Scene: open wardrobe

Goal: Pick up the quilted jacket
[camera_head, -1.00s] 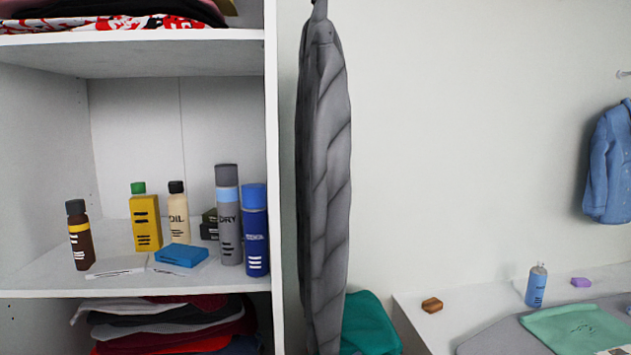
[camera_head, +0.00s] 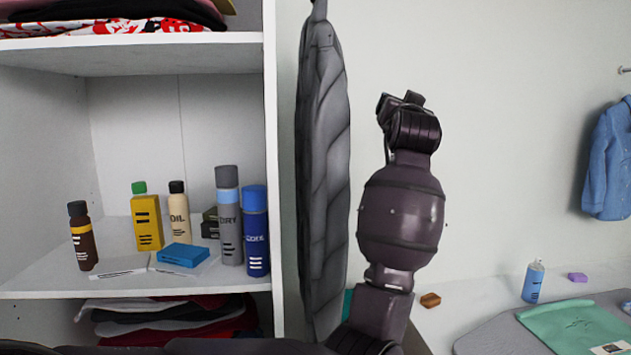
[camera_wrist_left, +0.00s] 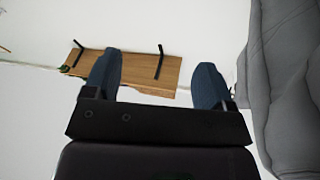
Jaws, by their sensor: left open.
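The quilted jacket (camera_head: 325,160) is grey and hangs upright, edge-on, from a hook at the top of the head view, just right of the wardrobe's side panel. It also fills the right side of the left wrist view (camera_wrist_left: 290,90). My left arm comes in along the bottom of the head view and rises right of the jacket, with a gap of wall between them. Its fingers cannot be made out there. In the left wrist view my left gripper (camera_wrist_left: 157,75) is open and empty, its two fingers apart, with the jacket beside them. My right gripper is not in view.
The wardrobe's side panel (camera_head: 272,170) stands close left of the jacket, with bottles and boxes on its shelf. A blue shirt (camera_head: 610,165) hangs at far right. A blue bottle (camera_head: 533,282) stands on the white surface at right. A wooden plank (camera_wrist_left: 130,70) shows beyond the fingers.

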